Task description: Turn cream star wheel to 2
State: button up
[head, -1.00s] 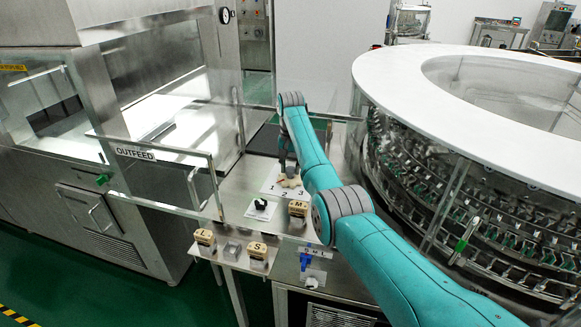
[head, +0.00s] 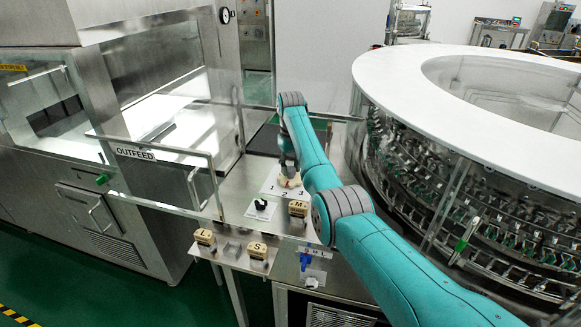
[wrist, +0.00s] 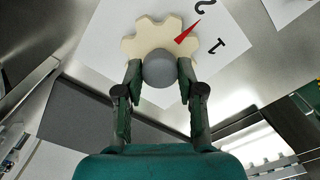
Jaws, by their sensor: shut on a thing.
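The cream star wheel (wrist: 140,45) lies flat on a white number card (wrist: 95,65) in the wrist view, with a grey round knob (wrist: 160,70) at its middle. My gripper (wrist: 160,72) is shut on this knob, one finger on each side. A red pointer (wrist: 188,31) on the wheel aims between the printed 2 (wrist: 198,6) and 1 (wrist: 218,45), nearer the 2. The 3 is outside the wrist view. In the head view the wheel (head: 291,182) shows small under my gripper (head: 289,168), above the printed 1 2 3.
A black knob (head: 261,205) on a white card and a tan block marked M (head: 298,209) stand close in front. Tan blocks, one marked S (head: 258,250), sit on a lower shelf. A clear OUTFEED panel (head: 165,175) is left; the round washer (head: 440,130) is right.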

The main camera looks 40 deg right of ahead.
aim_at(291, 168)
dwell(0.3)
jog(key=o, duration=1.1)
jog(key=shift+o, duration=0.2)
notch_tip(291, 168, up, 12)
dwell(0.4)
